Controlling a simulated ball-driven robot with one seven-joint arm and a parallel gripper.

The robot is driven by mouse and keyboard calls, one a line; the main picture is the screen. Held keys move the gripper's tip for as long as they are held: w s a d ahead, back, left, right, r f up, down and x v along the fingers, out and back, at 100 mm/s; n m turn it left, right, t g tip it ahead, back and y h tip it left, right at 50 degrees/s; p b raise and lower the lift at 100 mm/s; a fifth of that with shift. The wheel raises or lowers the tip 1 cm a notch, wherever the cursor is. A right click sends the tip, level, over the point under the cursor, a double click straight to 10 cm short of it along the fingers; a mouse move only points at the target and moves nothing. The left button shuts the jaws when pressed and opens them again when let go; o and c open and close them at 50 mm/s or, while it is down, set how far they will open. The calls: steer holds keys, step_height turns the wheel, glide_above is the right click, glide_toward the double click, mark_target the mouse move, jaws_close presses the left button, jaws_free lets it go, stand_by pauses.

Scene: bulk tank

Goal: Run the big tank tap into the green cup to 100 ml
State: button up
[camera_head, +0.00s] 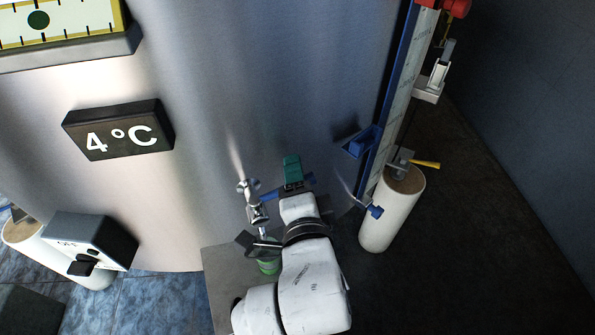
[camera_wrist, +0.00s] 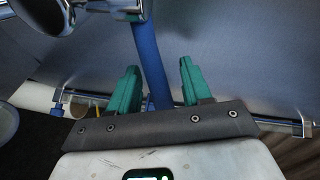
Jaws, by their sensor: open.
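The big steel tank (camera_head: 290,80) fills the middle of the head view. Its metal tap (camera_head: 255,210) sticks out low on the wall, and part of it shows at the top left of the wrist view (camera_wrist: 50,14). A blue lever (camera_wrist: 149,62) runs down from the metal fitting between my gripper's fingers. My gripper (camera_wrist: 158,92), with teal fingers, is open around the lever; contact is unclear. In the head view my gripper (camera_head: 292,168) is right of the tap. The green cup (camera_head: 267,267) stands below the tap, partly hidden by my arm; its level is not readable.
A grey stand (camera_head: 222,280) is under the cup. To the right are a blue-edged gauge strip (camera_head: 395,90), a small blue-handled valve (camera_head: 373,210) and a white tank leg (camera_head: 390,215). A 4°C display (camera_head: 120,130) and switch box (camera_head: 90,240) are at left. Dark floor is free at right.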

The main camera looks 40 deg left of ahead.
steer(key=shift+w+a+f, duration=0.1)
steer(key=shift+w+a, duration=0.15)
steer(key=shift+a, duration=0.05)
jaws_close()
stand_by(0.4)
